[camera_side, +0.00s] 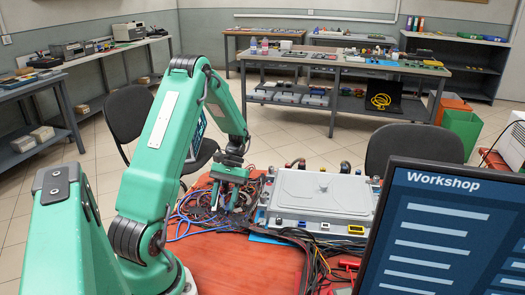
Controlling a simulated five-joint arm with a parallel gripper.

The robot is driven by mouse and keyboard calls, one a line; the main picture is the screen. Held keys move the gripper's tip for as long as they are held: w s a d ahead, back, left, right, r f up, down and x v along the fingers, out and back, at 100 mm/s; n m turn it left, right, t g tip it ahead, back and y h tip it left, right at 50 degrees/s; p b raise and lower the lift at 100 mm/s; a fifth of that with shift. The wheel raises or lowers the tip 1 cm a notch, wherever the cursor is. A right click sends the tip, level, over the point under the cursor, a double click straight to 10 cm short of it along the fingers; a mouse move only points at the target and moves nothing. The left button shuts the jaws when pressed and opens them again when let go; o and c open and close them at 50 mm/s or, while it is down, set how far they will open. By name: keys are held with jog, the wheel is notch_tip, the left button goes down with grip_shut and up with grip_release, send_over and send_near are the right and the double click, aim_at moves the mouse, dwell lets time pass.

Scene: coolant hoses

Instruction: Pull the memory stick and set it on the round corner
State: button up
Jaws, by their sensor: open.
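My gripper (230,198) points down over the left part of the red table (250,262), just left of a grey box with a lid (322,193). Its jaws are open, and I see nothing clearly held between them. Small coloured parts sit along the box's front face, among them a yellow-framed port (356,230) and a small blue part (303,223). I cannot tell which of these, if any, is the memory stick. I cannot make out a marked round corner. The monitor hides the table's right side.
Tangled blue, red and black cables (190,214) lie around and below my gripper. Dark hose ends (345,167) stand behind the box. A monitor reading "Workshop" (445,230) blocks the front right. The red tabletop in front of the gripper is mostly clear.

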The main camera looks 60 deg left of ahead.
jog(key=v, duration=0.6)
jog(key=shift+w+r, duration=0.15)
jog(key=shift+r, duration=0.15)
jog(key=shift+r, duration=0.1)
dwell(0.4)
jog(key=w+d+r+m+t+y, duration=0.1)
jog(key=d+r+m+t+y, duration=0.35)
jog(key=d+r, duration=0.75)
jog(key=s+d+r+m+t, duration=0.2)
jog(key=s+d+t, duration=0.1)
jog(key=d, duration=0.3)
jog(key=s+d+r+m+t, duration=0.3)
jog(key=s+d+t, duration=0.1)
jog(key=d, duration=0.3)
jog(key=shift+y, duration=0.45)
jog(key=shift+c, duration=0.3)
